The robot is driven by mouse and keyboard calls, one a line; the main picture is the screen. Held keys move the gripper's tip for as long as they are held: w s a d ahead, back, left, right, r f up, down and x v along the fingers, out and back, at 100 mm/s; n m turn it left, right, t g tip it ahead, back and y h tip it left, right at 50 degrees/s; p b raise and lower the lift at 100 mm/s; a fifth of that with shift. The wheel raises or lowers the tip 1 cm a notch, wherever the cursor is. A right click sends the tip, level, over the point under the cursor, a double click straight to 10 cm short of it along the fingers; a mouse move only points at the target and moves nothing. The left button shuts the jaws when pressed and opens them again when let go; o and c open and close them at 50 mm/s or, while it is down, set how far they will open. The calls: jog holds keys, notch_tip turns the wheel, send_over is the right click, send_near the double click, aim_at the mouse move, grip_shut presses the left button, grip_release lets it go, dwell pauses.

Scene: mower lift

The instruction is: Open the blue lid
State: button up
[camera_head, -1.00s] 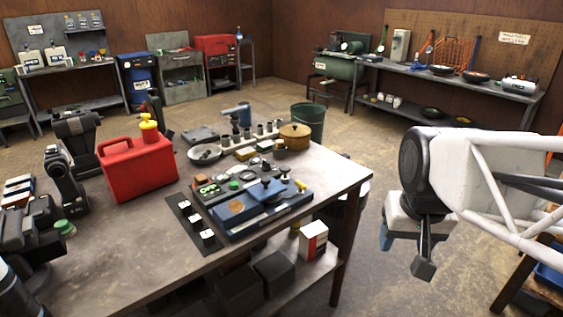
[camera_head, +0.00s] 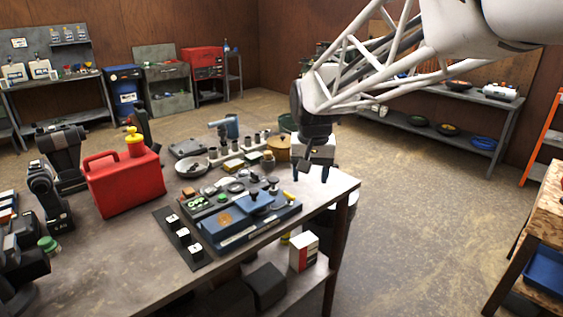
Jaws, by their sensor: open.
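The blue lid (camera_head: 247,207) lies flat on a blue case (camera_head: 254,231) near the front edge of the table. It looks shut, with a dark knob on top and a round orange mark on its left part. My gripper (camera_head: 310,173) hangs over the right end of the table, to the right of and behind the lid. Its two blue fingers point down, spread apart, with nothing between them. It is apart from the lid.
A black strip with white switches (camera_head: 183,236) lies left of the case. Behind are a tan pot (camera_head: 277,147) and a row of sockets (camera_head: 240,149). A red fuel can (camera_head: 125,181) stands at left. The table's right corner (camera_head: 345,185) is bare.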

jog(key=g, duration=0.1)
send_over(253, 190)
notch_tip(253, 190, down, 6)
jog(key=shift+d+r, duration=0.1)
jog(key=shift+f, duration=0.2)
jog(key=shift+f, duration=3.7)
jog(key=shift+c, duration=0.3)
grip_shut()
